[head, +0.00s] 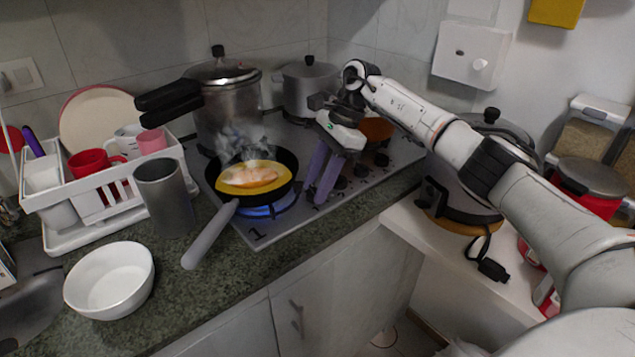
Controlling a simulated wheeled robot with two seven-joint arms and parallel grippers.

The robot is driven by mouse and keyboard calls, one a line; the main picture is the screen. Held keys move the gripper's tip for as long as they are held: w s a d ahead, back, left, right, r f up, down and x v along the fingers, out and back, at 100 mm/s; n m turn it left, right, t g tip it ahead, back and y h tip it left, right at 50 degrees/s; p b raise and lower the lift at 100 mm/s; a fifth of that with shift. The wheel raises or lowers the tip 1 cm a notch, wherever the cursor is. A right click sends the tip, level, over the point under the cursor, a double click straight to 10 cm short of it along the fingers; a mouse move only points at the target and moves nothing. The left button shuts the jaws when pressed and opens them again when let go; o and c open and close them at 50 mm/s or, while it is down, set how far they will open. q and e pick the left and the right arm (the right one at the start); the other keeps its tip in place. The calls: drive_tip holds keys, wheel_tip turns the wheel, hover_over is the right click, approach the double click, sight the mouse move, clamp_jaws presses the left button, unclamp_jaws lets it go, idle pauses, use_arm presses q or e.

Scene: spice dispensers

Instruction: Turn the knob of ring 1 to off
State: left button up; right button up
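The hob (285,222) carries a printed "1" at its front left corner. A blue flame (262,211) burns on the ring nearest that mark, under a black frying pan (212,178) with steaming yellow and brown food. Dark knobs (361,171) stand in a row along the hob's right front side. My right gripper (315,194) points down at the near end of this row, right of the pan. Its two purple fingers look apart, with a narrow gap. The fingers hide part of the row; I cannot tell whether they touch a knob. My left gripper is not in view.
A pressure cooker (228,112) and a grey pot (306,88) stand at the back. A dish rack (110,211), grey cup (164,200) and white bowl (109,282) fill the left. Another lidded pot (462,190) stands right.

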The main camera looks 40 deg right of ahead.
drive_tip(key=v, duration=1)
drive_tip(key=shift+r+b, duration=0.2)
drive_tip(key=shift+b, duration=0.15)
drive_tip(key=shift+c, duration=0.3)
drive_tip(key=s+a+m+t+h, duration=0.4)
drive_tip(key=a+m+h, duration=0.15)
drive_tip(key=m, duration=1.25)
drive_tip(key=x, duration=1)
drive_tip(key=shift+a, duration=0.1)
